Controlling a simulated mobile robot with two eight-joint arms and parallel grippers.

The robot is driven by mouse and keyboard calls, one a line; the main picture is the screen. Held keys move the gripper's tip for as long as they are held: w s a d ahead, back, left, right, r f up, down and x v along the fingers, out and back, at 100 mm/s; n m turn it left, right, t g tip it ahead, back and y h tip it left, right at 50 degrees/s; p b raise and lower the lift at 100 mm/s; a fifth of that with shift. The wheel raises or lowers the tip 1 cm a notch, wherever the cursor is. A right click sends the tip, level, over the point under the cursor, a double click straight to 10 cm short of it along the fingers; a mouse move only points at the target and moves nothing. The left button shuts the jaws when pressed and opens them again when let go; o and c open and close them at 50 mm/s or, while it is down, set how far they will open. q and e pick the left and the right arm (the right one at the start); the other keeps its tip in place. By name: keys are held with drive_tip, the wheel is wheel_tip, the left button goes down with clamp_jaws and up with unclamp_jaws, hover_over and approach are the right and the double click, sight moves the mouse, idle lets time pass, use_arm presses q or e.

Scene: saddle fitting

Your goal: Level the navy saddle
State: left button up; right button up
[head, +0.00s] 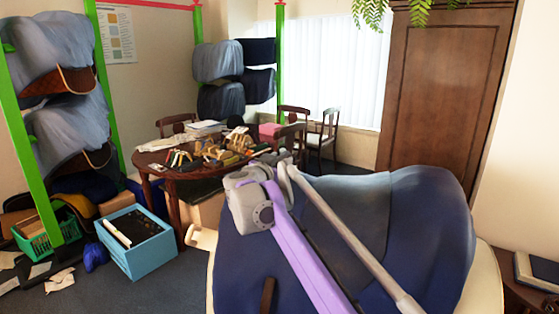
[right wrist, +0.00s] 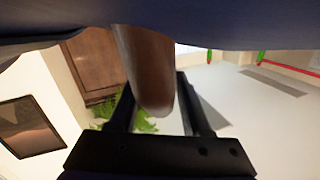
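The navy saddle (head: 345,205) fills the lower right of the head view. Its right end rises a little higher in the picture, but I cannot tell the true tilt. A brown piece (head: 267,295) shows low on its near left side. My right arm crosses in front of the saddle; its gripper's fingers are not clear there. In the right wrist view my right gripper (right wrist: 157,88) has two dark fingers apart. A rounded brown piece (right wrist: 148,65) reaches between them, with a narrow gap visible beside the right finger. Navy material (right wrist: 240,25) spans the top of that view. My left gripper is not in view.
A round table (head: 160,165) with tools and chairs stands behind. A blue crate (head: 150,255) and a green basket (head: 40,240) lie on the left floor. Green racks (head: 113,130) hold other saddles. A dark side table (head: 525,295) stands at right.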

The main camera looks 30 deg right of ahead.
drive_tip(key=shift+o, duration=0.3)
drive_tip(key=v, duration=1)
drive_tip(key=shift+s+a+b, duration=0.25)
drive_tip(key=shift+b, duration=0.15)
drive_tip(key=shift+r, duration=0.15)
